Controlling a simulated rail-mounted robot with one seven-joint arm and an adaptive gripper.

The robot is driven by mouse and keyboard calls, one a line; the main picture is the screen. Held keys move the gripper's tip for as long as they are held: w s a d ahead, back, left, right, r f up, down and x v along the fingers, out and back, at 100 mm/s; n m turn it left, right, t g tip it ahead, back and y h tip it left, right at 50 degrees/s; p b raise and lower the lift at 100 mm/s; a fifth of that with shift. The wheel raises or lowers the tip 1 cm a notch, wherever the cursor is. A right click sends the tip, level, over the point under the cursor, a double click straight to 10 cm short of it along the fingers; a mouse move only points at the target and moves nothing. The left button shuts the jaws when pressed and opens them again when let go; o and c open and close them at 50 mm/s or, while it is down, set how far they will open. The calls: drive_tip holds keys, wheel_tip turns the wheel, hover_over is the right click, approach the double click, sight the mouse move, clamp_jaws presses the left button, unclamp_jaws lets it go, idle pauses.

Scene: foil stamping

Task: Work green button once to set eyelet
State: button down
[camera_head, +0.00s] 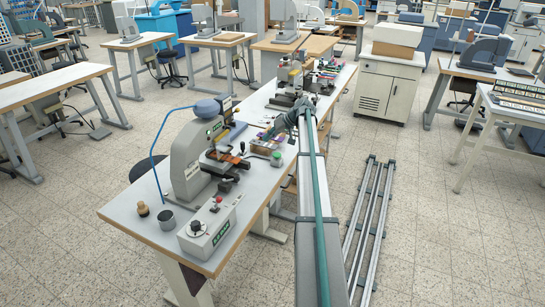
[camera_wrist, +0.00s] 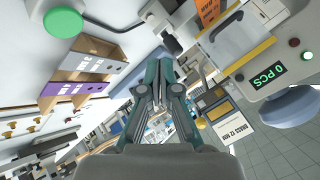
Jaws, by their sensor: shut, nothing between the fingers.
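A small pale box with a green top (camera_head: 277,157) on the bench in the head view looks like the same one. My gripper (camera_wrist: 160,64) is shut and empty, its fingertips together and apart from the button, which lies up and left of them. A grey machine (camera_wrist: 262,50) at the upper right of the wrist view has a display (camera_wrist: 266,75) reading "0 PCS". I cannot make out an eyelet.
Labelled bins (camera_wrist: 88,72) stand beside the button box. A large grey press (camera_head: 190,150) and a control box with a red button (camera_head: 209,228) stand on the near bench. Rails (camera_head: 370,225) lie on the floor.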

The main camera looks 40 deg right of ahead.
hover_over(278, 154)
drive_tip(key=shift+s+r+m+t, duration=0.15)
drive_tip(key=shift+r+m+t, duration=0.15)
drive_tip(key=shift+r, duration=0.05)
drive_tip(key=shift+f, duration=0.15)
wheel_tip(278, 154, down, 7)
drive_tip(key=shift+f+b, duration=0.1)
drive_tip(key=shift+b, duration=0.85)
drive_tip(key=shift+f+b, duration=0.35)
drive_tip(key=shift+f, duration=0.3)
idle(0.5)
drive_tip(key=shift+f+b, duration=0.4)
drive_tip(key=shift+f, duration=0.05)
